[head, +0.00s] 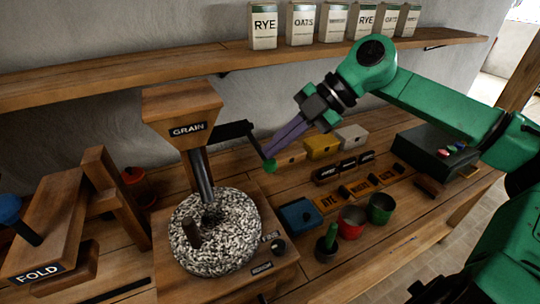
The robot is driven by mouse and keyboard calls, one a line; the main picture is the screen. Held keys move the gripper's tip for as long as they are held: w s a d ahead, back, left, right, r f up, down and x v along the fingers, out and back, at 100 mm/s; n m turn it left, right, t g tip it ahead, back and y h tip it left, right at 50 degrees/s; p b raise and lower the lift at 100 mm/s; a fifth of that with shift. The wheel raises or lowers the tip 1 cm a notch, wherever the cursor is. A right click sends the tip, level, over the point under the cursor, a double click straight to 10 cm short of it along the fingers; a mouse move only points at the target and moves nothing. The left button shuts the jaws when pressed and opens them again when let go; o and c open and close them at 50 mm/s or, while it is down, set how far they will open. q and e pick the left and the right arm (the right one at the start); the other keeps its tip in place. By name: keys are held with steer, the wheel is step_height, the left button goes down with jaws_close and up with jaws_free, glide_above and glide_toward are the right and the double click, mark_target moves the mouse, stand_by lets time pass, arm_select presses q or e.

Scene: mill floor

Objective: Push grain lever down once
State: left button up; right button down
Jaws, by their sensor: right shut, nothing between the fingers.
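The wooden grain hopper (183,108) labelled GRAIN stands at the left of centre, above a round speckled millstone (228,236). The grain lever (236,130) is a dark arm on the hopper's right side. A thin rod slants down from it to a green knob (270,166). My right gripper (270,151) is shut and empty. It reaches down-left with its purple fingertips just above the knob; I cannot tell whether they touch it. My left gripper is not in view.
A FOLD-labelled wooden device (42,245) stands at the left. Small boxes, a blue tray (299,215), a red cup (351,220) and a green cup (381,208) sit right of the millstone. A shelf (150,72) with labelled tins runs behind.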

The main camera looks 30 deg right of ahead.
steer(key=shift+f+b, duration=1.45)
steer(key=shift+f, duration=0.35)
stand_by(1.1)
steer(key=shift+r, duration=0.1)
stand_by(0.4)
steer(key=shift+r+p, duration=2.6)
steer(key=shift+r, duration=0.15)
step_height(320, 180, up, 5)
steer(key=p, duration=0.4)
steer(key=shift+p, duration=0.35)
